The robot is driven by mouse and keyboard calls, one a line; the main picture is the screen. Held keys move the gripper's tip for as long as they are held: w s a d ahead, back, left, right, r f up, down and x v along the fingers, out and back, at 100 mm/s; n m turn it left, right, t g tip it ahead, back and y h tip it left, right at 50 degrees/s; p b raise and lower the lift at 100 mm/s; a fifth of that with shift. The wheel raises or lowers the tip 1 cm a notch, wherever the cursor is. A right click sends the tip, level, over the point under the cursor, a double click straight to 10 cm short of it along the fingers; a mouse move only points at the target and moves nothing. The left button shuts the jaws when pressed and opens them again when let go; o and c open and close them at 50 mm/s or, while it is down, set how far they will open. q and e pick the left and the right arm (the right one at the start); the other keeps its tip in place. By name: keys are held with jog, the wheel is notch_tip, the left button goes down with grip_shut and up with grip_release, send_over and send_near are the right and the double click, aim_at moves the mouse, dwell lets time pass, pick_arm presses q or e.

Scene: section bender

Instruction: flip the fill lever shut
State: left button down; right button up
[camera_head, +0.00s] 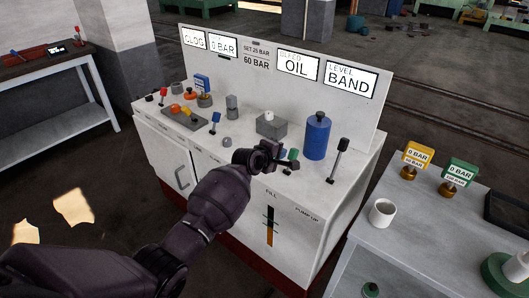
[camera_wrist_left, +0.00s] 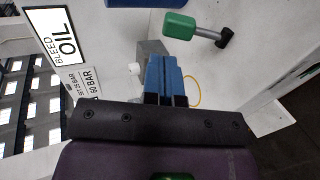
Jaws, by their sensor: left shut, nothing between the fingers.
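The green-handled lever (camera_head: 293,154) stands on the white cabinet's top, above the printed word FILL (camera_head: 271,194). In the left wrist view the green handle (camera_wrist_left: 178,25) leans away from its dark foot, just past my fingertips. My left gripper (camera_head: 277,160) is just left of the lever in the head view and partly covers its foot. Its blue fingers (camera_wrist_left: 164,82) are shut with nothing between them. A small gap shows between fingertips and handle in the wrist view; whether they touch is hard to tell. My right gripper is in neither view.
A black-topped lever (camera_head: 343,144) stands to the right and a blue cylinder (camera_head: 317,136) behind. A grey block with a white knob (camera_head: 270,122) and a blue-topped lever (camera_head: 215,117) are to the left. A side table (camera_head: 400,250) holds a white mug (camera_head: 382,212).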

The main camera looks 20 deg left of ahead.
pick_arm(q)
jog(key=s+a+r+m+t+p, duration=0.1)
jog(key=s+a+r+m+t, duration=0.15)
jog(key=s+r+m, duration=0.45)
jog(key=s+a+f+m+g+y, duration=0.1)
jog(key=s+a+f+m, duration=0.1)
jog(key=s+f, duration=0.4)
jog(key=s+a+f+m+g+y, duration=0.1)
jog(key=s+f, duration=0.5)
jog(key=s, duration=1.1)
jog(key=s+a+f+m+g+y, duration=0.1)
jog(key=s+a+f+m, duration=0.3)
jog(key=s, duration=0.8)
notch_tip(320, 180, down, 2)
jog(key=shift+a+f+m+y, duration=0.15)
jog(key=shift+m+y, duration=0.35)
jog(key=shift+y, duration=0.4)
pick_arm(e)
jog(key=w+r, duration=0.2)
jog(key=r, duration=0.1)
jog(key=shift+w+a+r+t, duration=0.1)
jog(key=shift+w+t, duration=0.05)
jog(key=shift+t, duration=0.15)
